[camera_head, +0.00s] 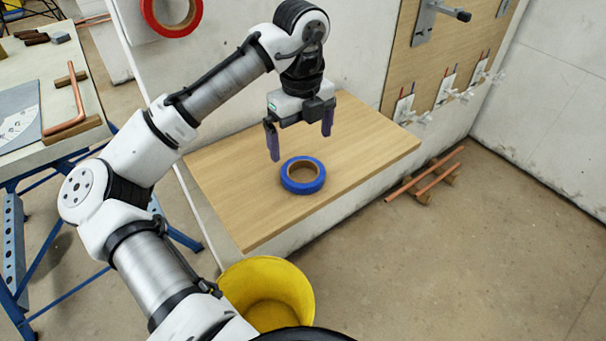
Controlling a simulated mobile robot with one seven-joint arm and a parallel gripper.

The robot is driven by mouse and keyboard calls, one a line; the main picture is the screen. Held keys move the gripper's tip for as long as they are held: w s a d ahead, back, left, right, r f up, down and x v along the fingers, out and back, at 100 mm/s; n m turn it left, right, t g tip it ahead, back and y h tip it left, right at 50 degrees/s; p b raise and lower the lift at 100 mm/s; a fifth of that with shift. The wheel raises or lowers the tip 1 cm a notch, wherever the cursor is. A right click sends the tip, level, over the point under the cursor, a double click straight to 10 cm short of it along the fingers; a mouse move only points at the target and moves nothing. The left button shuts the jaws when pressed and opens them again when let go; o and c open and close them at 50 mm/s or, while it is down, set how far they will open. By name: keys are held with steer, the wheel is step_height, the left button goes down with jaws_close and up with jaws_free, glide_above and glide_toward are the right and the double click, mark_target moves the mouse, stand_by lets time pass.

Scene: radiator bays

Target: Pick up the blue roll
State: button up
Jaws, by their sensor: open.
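The blue roll (304,187) lies flat on the wooden board (237,205), with its brown cardboard core facing up. My gripper (300,143) is above the roll, pointing down, with its two fingers spread apart. The fingers are empty. The tips look a little higher than the roll and apart from it; the exact gap is hard to tell from this view.
A yellow bucket (268,290) stands on the floor in front of the board. A red roll (172,14) is on the wall at upper left. Copper pipes (425,174) lie on wood blocks at right. A workbench (85,50) with a bent copper pipe stands at left.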

mark_target(302, 177)
steer(key=f, duration=0.7)
steer(key=shift+s+d+f, duration=0.1)
steer(key=shift+s+f, duration=0.1)
steer(key=shift+s, duration=0.1)
steer(key=c, duration=0.8)
steer(key=shift+c, duration=0.2)
steer(key=shift+r, duration=0.15)
step_height(302, 177, up, 20)
steer(key=p, duration=0.1)
steer(key=shift+p, duration=0.3)
